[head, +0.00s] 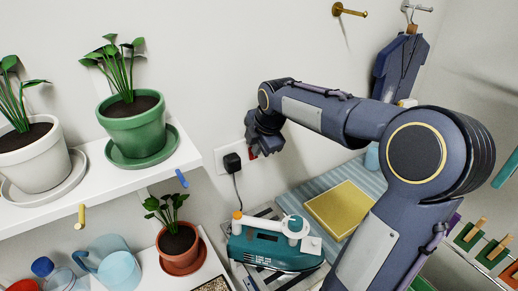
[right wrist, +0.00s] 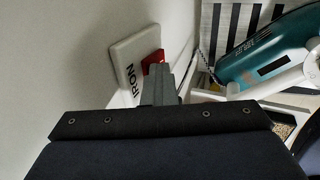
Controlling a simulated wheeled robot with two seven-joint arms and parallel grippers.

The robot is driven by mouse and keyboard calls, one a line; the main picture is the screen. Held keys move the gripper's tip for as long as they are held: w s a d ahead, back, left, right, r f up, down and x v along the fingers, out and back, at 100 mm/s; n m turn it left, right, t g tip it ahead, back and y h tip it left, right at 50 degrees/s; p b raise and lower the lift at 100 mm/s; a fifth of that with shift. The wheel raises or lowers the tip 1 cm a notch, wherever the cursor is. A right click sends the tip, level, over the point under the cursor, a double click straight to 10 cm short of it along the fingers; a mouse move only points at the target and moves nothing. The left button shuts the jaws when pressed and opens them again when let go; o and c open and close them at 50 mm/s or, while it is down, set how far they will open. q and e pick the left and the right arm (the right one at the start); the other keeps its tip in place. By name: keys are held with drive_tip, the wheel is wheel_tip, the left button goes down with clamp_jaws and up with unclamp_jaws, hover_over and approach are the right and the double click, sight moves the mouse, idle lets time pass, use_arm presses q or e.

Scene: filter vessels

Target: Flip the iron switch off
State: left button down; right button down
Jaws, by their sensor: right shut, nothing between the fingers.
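The iron switch is a red rocker (right wrist: 153,60) on a white wall plate (right wrist: 127,54) lettered IRON in the right wrist view. In the head view the red rocker (head: 252,154) shows just below my right gripper (head: 264,146), partly hidden by it. My right gripper is shut and empty, its fingertips (right wrist: 158,82) right at the rocker's lower edge; I cannot tell whether they touch it. Which way the rocker is tipped is unclear. My left gripper is out of view.
A black plug (head: 232,162) with a hanging cord sits left of the switch. A white shelf (head: 60,204) with potted plants juts out at left. A yellow folded cloth (head: 340,209) lies on a blue striped board (head: 366,176). A dark blue garment (head: 398,68) hangs at upper right.

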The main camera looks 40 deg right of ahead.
drive_tip(key=shift+r, duration=0.15)
drive_tip(key=shift+w+r+p, duration=0.1)
drive_tip(key=shift+r+p, duration=0.55)
